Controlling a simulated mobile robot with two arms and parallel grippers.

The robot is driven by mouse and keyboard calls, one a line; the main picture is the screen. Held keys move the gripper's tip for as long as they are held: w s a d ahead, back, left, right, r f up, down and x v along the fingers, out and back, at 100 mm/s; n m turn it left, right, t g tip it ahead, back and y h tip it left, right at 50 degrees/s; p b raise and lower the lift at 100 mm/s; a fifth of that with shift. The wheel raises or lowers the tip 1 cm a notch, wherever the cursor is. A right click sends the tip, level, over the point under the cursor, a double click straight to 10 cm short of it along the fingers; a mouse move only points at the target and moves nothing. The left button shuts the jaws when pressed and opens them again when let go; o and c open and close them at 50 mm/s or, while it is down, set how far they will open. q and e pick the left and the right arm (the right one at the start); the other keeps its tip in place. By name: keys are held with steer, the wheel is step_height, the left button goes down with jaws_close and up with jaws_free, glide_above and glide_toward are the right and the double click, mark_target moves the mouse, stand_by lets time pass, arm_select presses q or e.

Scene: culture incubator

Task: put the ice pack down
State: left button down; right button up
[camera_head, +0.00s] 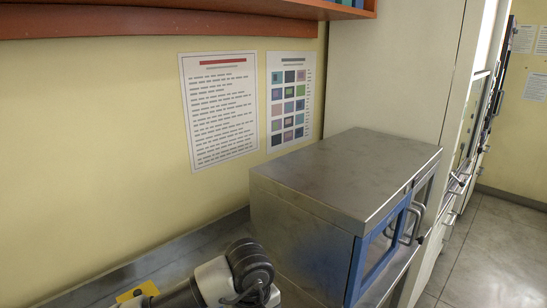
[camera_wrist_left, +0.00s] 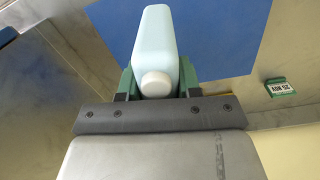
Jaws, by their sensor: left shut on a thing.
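The ice pack (camera_wrist_left: 157,40) is a pale blue, bottle-shaped block with a white round cap, seen in the left wrist view. My left gripper (camera_wrist_left: 156,78) is shut on it, with a green finger on each side near the cap end. A flat blue area (camera_wrist_left: 225,35) lies behind the ice pack on a grey surface. I cannot tell whether the pack touches it. In the head view only part of my left arm shows at the bottom; the gripper and ice pack are out of that frame. My right gripper is in neither view.
A metal incubator (camera_head: 345,175) with a blue-framed door stands on the grey counter (camera_head: 185,255), right of my arm. A yellow piece (camera_head: 137,292) shows at the bottom left. A small green labelled item (camera_wrist_left: 282,87) lies at the right in the wrist view.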

arm_select(q)
steer(key=s+a+m, duration=0.7)
steer(key=s+a, duration=0.3)
steer(key=a, duration=0.5)
steer(key=shift+s+f, duration=0.15)
steer(key=shift+a, duration=0.1)
